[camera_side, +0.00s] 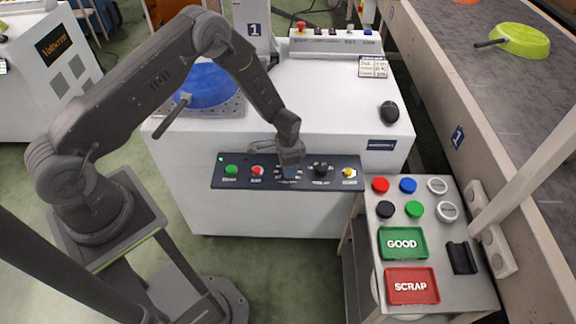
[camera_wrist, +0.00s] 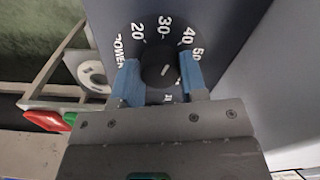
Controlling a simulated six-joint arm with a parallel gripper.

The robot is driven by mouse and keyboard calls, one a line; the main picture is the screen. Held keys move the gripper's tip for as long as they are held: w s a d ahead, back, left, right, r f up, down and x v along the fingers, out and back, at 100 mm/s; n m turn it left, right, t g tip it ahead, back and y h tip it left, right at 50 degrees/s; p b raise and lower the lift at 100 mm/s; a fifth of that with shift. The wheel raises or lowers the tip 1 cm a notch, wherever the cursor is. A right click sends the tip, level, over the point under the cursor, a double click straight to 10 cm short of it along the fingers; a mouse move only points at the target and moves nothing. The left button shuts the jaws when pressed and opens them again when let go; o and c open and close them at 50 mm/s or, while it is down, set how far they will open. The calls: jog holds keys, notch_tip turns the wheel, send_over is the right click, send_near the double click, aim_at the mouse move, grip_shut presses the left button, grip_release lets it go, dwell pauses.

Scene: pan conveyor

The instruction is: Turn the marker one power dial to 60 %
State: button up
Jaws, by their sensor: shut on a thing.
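The power dial (camera_wrist: 157,62) is a round black knob with a short white line on its face. White figures 20, 30, 40 and 50 and the word POWER curve around it; the rest of the scale is hidden by my gripper. The line's exact reading is hard to tell. My gripper (camera_wrist: 161,82) has its blue fingertips on both sides of the knob and is shut on it. In the side view my gripper (camera_side: 289,168) reaches down to the middle of the dark control panel (camera_side: 221,182) and covers the dial there.
On the panel a green button (camera_side: 231,170) and red button (camera_side: 257,171) are left of my gripper; a black knob (camera_side: 320,170) and yellow-marked control (camera_side: 349,173) are right. A blue pan (camera_side: 208,88) lies behind. The button table (camera_side: 452,290) stands at right.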

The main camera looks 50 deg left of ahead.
jog(key=m, duration=0.6)
jog(key=shift+m, duration=0.3)
jog(key=m, duration=0.5)
jog(key=shift+m, duration=0.3)
jog(key=o, duration=0.9)
jog(key=shift+r, duration=0.1)
notch_tip(320, 180, up, 14)
jog(key=shift+f, duration=0.2)
